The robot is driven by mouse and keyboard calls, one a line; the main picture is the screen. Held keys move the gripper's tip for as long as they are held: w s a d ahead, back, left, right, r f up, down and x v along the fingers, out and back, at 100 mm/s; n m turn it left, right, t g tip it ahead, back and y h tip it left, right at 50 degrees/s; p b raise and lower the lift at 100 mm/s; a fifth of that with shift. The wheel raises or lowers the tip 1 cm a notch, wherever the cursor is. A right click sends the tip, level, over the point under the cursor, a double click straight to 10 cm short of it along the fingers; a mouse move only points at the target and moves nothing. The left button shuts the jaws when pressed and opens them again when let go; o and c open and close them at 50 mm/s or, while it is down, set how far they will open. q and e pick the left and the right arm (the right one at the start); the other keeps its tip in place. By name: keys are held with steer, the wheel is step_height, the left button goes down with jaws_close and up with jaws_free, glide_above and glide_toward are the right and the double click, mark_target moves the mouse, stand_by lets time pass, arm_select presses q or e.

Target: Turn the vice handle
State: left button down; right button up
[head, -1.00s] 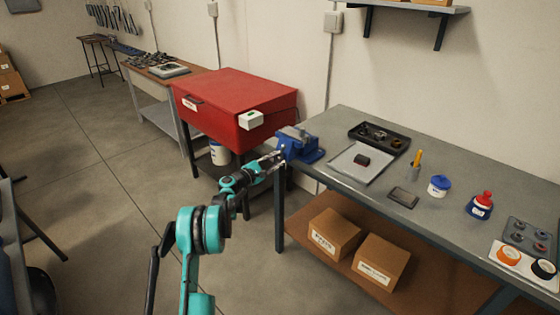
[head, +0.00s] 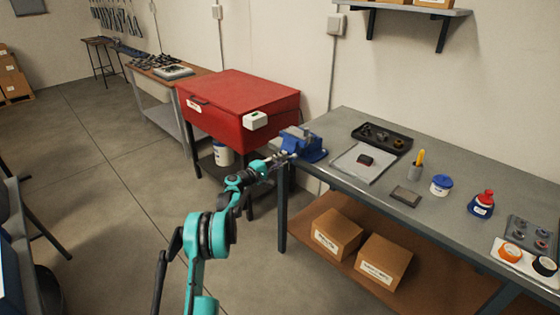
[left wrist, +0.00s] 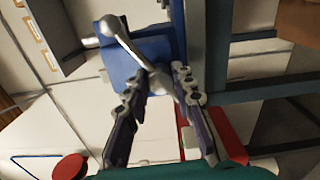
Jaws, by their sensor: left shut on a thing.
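The blue vice (head: 304,144) sits on the left end of the grey workbench (head: 340,122). Its metal handle (left wrist: 128,45) shows in the left wrist view as a slanted bar with a ball end at the upper left. My left gripper (head: 279,159) reaches the front of the vice at the bench edge. In the left wrist view my left gripper (left wrist: 163,75) has its two fingers on either side of the handle's lower end and is shut on it. The fingertips partly hide that end. My right gripper is not in view.
A red cabinet (head: 235,105) with a small white box (head: 254,121) stands left of the vice. A black tray (head: 382,136), a blue-lidded jar (head: 441,184) and a red-capped bottle (head: 482,204) are on the bench. Cardboard boxes (head: 337,234) lie on the lower shelf.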

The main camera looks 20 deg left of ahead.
arm_select(q)
steer(key=shift+r, duration=0.15)
steer(key=c, duration=1.6)
jaws_free()
steer(key=shift+w, duration=0.1)
steer(key=o, duration=0.3)
steer(key=shift+w+d, duration=0.1)
steer(key=shift+o, duration=0.2)
steer(key=v, duration=1.2)
